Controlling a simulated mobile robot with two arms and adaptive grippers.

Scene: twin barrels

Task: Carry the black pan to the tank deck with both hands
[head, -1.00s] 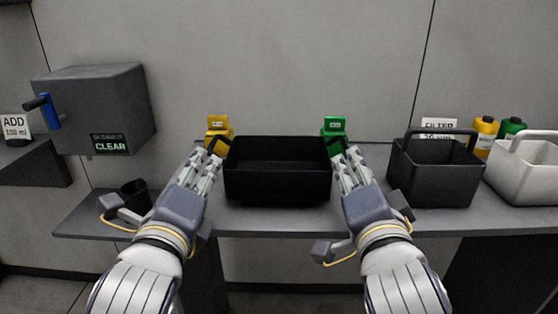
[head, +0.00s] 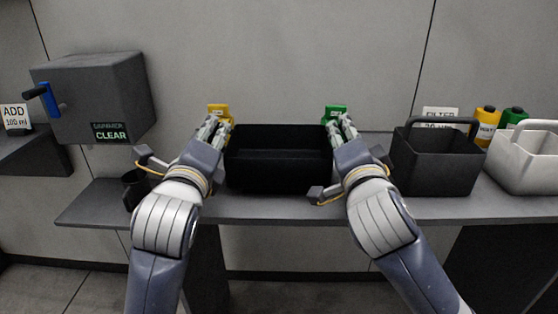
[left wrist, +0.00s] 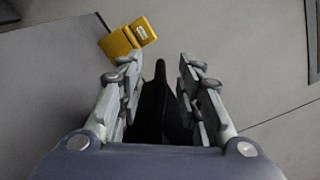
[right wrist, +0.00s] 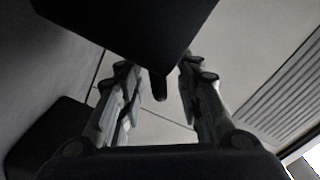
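The black pan (head: 278,172) sits on the grey shelf between my two grippers in the head view. My left gripper (head: 217,128) is at its left end and my right gripper (head: 340,128) at its right end. In the left wrist view, my left gripper (left wrist: 160,75) is open, with a dark narrow part, apparently the pan's handle (left wrist: 160,100), between its fingers. In the right wrist view, my right gripper (right wrist: 158,70) is open. A short dark tab (right wrist: 158,85) shows between its fingers, below the pan's dark body (right wrist: 130,25). I cannot tell which surface is the tank deck.
A yellow bottle (head: 218,112) and a green bottle (head: 336,112) stand behind the pan. A black caddy (head: 435,165) and a white caddy (head: 522,165) are at right. A dark cup (head: 134,188) is at left, below a grey box (head: 95,95) with a blue lever.

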